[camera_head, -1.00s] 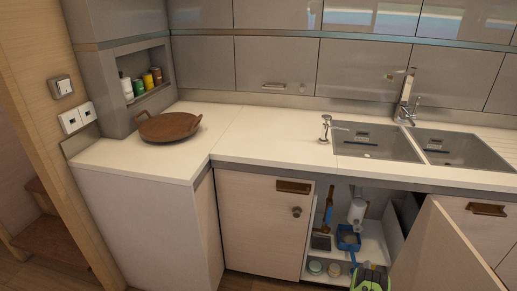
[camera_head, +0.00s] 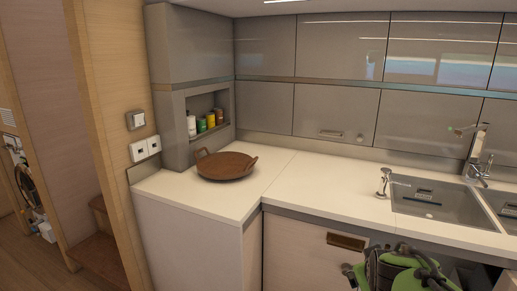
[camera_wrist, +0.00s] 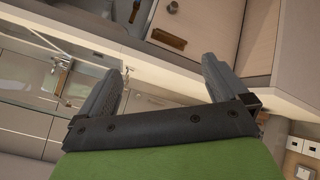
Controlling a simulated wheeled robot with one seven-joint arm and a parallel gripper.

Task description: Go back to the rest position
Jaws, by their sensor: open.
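My gripper (camera_wrist: 162,85) shows in the wrist view with its two dark fingers wide apart and nothing between them. In the head view my green and black arm end (camera_head: 405,268) is at the lower right, in front of the cabinet under the sink; its fingertips are hard to make out there. The wrist view is tilted, and the white counter edge (camera_wrist: 140,55) runs behind the fingers.
A brown two-handled pan (camera_head: 226,165) sits on the white counter (camera_head: 300,180). Several small bottles (camera_head: 206,122) stand in a wall niche. The sink (camera_head: 435,203) with its tap (camera_head: 480,165) is at the right. Floor shows at far left.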

